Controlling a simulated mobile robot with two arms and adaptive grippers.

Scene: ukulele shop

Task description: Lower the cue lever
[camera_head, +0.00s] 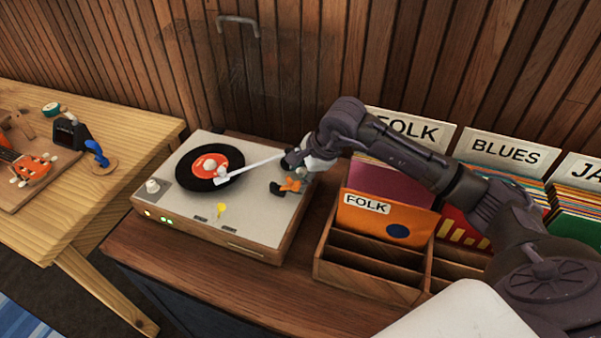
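A turntable (235,228) stands on the wooden counter with a black record (229,162) with an orange label on it. The white tonearm (255,164) reaches over the record; I cannot tell whether its head touches the surface. A small orange piece (291,184), which looks like the cue lever, sits at the deck's right side. My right gripper (288,181) comes down over that side, with dark finger parts beside the orange piece. Whether they touch or grip it is too small to tell. The wrist partly hides the tonearm's base. My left gripper is out of view.
Wooden record bins (370,279) with sleeves and FOLK and BLUES signs stand close to the right, under my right arm. A wooden table (115,133) with ukulele parts is at left. A slatted wall is behind.

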